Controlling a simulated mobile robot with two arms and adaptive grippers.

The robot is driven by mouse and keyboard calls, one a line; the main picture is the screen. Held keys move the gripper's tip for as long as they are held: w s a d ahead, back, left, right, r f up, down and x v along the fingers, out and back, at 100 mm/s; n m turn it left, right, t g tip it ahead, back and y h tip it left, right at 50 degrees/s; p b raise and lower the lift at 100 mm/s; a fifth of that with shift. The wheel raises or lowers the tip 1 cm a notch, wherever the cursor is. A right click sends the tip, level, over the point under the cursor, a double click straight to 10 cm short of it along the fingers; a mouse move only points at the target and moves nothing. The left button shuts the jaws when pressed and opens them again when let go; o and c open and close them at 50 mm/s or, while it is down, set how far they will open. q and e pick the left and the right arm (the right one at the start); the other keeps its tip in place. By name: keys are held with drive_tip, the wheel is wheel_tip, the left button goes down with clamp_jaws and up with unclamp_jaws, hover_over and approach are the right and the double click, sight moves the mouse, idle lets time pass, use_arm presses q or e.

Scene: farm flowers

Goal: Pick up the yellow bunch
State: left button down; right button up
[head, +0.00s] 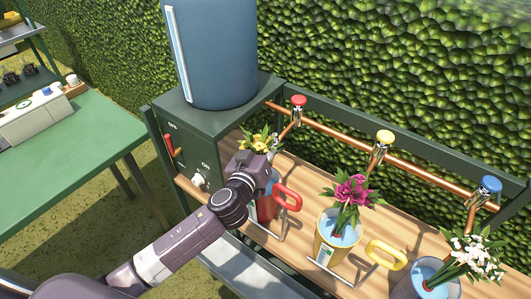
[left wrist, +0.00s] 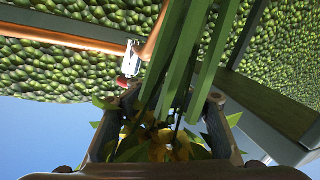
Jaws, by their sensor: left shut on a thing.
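The yellow bunch (head: 260,142) shows just past my left gripper (head: 256,166) in the head view. My left gripper is shut on it, above the red bucket (head: 266,207). In the left wrist view, the yellow blooms and leaves (left wrist: 165,146) lie between the two fingers (left wrist: 160,125). Thick green stems run up to the top edge of that picture. The stem ends are out of view, so I cannot tell whether they are clear of the bucket. My right gripper is not in view.
A yellow bucket (head: 323,254) with magenta flowers (head: 352,192) and a blue bucket (head: 404,289) with white flowers (head: 470,256) stand to the right on the wooden bench (head: 385,222). A copper pipe (head: 340,145) with taps runs behind. A blue tank (head: 215,55) stands behind left.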

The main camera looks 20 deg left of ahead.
use_arm(q)
wheel_tip(320, 180, up, 20)
drive_tip(key=p, duration=0.1)
idle(0.5)
